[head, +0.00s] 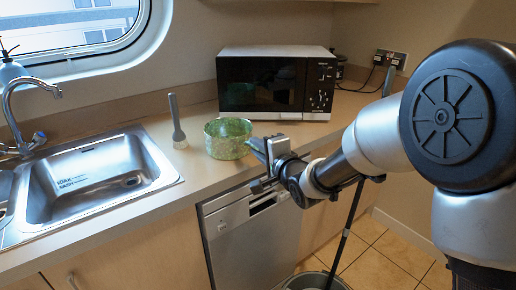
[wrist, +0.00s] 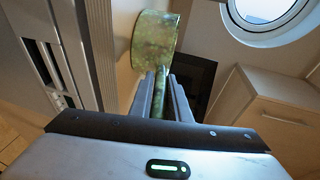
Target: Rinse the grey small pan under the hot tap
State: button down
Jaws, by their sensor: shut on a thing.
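The small pan (head: 228,139) looks mottled green rather than grey. It is upright at the counter's front edge, right of the sink; I cannot tell whether it touches the counter. My gripper (head: 257,150) is at its right side. In the wrist view the pan (wrist: 155,38) lies beyond the fingertips, and my gripper (wrist: 163,82) is shut on its green handle (wrist: 160,84). The chrome tap (head: 22,88) arches over the steel sink (head: 150,153) at the left. No running water shows.
A grey-handled brush (head: 177,122) stands between sink and pan. A microwave (head: 277,84) is behind the pan. A soap bottle (head: 9,68) is behind the tap. A dishwasher (head: 250,238) is below the counter. A bucket (head: 314,281) with a pole stands on the floor.

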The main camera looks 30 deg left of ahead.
jog(key=c, duration=1.7)
grip_release()
jog(key=shift+o, duration=0.2)
jog(key=shift+d+r, duration=0.15)
jog(key=shift+r, duration=0.05)
jog(key=p+v, duration=0.2)
jog(key=v, duration=0.9)
jog(key=shift+s+d, duration=0.3)
